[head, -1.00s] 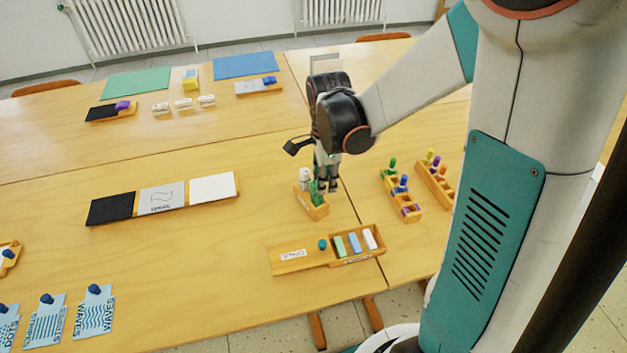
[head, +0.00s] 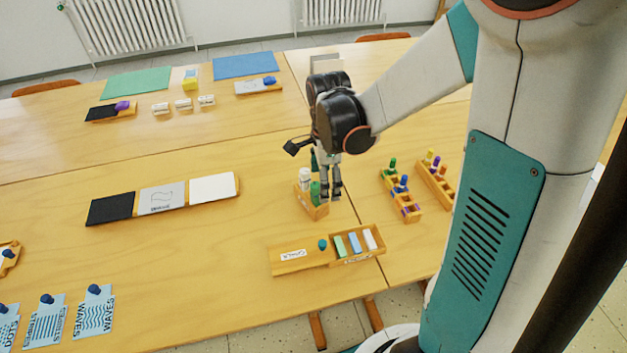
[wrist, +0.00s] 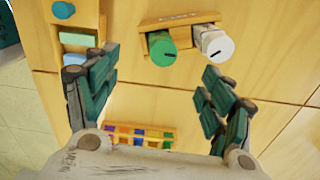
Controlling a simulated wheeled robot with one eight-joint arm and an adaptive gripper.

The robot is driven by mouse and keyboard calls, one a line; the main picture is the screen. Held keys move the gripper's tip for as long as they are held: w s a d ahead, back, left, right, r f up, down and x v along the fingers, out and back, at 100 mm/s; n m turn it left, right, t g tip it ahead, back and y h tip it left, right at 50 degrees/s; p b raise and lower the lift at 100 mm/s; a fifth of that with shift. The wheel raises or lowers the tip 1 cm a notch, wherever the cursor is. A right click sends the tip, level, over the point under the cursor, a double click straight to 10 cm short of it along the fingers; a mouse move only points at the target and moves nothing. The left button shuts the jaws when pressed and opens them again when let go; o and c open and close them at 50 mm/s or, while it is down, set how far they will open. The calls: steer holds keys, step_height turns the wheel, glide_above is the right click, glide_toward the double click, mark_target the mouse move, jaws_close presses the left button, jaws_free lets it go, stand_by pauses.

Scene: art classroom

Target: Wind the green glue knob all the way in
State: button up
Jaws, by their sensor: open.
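The green glue stick (head: 315,193) stands upright in a small wooden holder (head: 322,211) beside a white one (head: 304,180). In the wrist view, the green round knob (wrist: 162,52) with a dark line on its top sits left of the white knob (wrist: 218,47), whose top also has a dark line. My gripper (head: 332,192) is open and empty, just to the right of the green stick in the head view.
A wooden box of coloured chalks (head: 372,258) lies in front of the holder. Racks with coloured pegs (head: 403,205) stand to the right. A row of black, grey and white panels (head: 213,187) lies to the left. The table between is clear.

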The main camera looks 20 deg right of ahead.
steer(key=shift+r, duration=0.1)
stand_by(0.4)
steer(key=shift+r+p, duration=2.3)
steer(key=shift+r, duration=0.65)
